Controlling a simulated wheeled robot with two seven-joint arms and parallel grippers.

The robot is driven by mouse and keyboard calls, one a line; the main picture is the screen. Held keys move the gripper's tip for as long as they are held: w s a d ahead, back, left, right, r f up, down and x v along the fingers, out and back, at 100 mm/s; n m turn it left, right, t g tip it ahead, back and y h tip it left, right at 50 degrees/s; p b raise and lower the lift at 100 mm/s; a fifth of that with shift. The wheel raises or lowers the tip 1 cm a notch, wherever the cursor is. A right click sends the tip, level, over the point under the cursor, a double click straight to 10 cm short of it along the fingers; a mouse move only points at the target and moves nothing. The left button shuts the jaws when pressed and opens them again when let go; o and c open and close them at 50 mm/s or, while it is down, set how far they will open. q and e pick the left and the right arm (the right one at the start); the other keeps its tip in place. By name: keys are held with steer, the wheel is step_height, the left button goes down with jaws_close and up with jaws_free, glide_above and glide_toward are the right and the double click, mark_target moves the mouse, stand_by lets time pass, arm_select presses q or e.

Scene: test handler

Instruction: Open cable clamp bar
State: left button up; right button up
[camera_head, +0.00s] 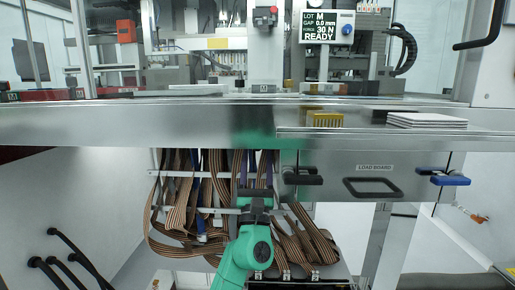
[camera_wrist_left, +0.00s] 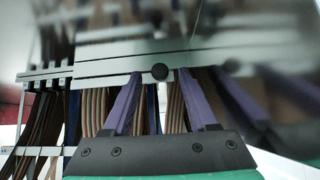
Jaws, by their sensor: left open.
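In the left wrist view a flat silver bar with a round black knob (camera_wrist_left: 160,72) crosses in front of the hanging ribbon cables. The bar (camera_wrist_left: 105,69) looks like the cable clamp bar. In the head view a pale horizontal bar (camera_head: 185,174) crosses the brown ribbon cables (camera_head: 180,205) under the table. My left gripper (camera_head: 256,168) is upright in front of the cables, its fingers apart. In the left wrist view its two purple fingers (camera_wrist_left: 160,82) stand either side of the knob's line; I cannot tell whether they touch it. My right gripper is out of view.
A second pale bar (camera_head: 190,210) lies lower across the cables. The steel table edge (camera_head: 110,125) runs above. To the right are the load board drawer (camera_head: 385,168) with black handle, a black clamp lever (camera_head: 303,177) and a blue lever (camera_head: 445,180). A display (camera_head: 328,27) reads READY.

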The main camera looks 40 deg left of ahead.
arm_select(q)
steer(key=shift+x, duration=0.95)
jaws_close()
stand_by(0.6)
